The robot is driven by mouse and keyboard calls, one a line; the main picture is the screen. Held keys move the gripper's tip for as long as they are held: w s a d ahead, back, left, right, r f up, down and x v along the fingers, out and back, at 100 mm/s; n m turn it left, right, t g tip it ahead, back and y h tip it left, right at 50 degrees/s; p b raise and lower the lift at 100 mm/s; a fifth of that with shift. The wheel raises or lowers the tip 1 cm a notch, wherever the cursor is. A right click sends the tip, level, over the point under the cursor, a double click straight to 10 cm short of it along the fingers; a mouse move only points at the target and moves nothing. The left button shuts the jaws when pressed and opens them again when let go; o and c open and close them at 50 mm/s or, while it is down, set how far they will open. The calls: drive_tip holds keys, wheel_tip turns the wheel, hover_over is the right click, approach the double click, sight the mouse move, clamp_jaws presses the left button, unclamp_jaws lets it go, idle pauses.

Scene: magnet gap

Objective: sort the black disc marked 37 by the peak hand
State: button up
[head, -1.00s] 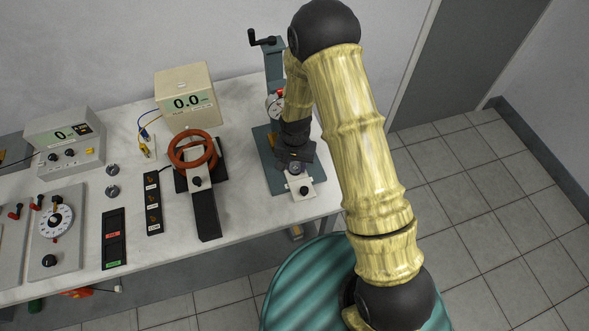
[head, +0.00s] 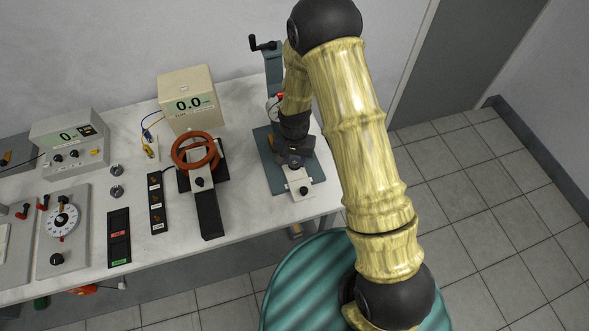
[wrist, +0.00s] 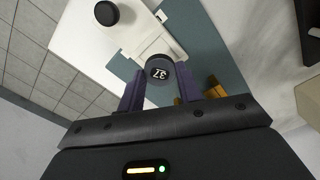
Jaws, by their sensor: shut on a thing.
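The black disc marked 37 (wrist: 159,70) is between the two fingers of my gripper (wrist: 158,84) in the wrist view, its number facing the camera. My gripper is shut on it. In the head view my gripper (head: 294,164) is low over the teal stand (head: 312,176), behind the white slide (head: 301,184) with a black knob (head: 303,191). The dial gauge (head: 272,108) on the stand is partly hidden by my arm, and its hand cannot be read. A black tray (head: 119,248) with red and green labels lies at the table's front left.

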drive_tip(key=d+f+n, duration=0.1)
drive_tip(key=d, duration=0.3)
drive_tip(key=w+d+f+n, duration=0.1)
drive_tip(key=d, duration=0.4)
drive_tip(key=w+d+f, duration=0.1)
drive_tip(key=d, duration=0.3)
drive_tip(key=shift+d+f+n, duration=0.25)
drive_tip(key=shift+d+n, duration=0.1)
drive_tip(key=shift+n, duration=0.05)
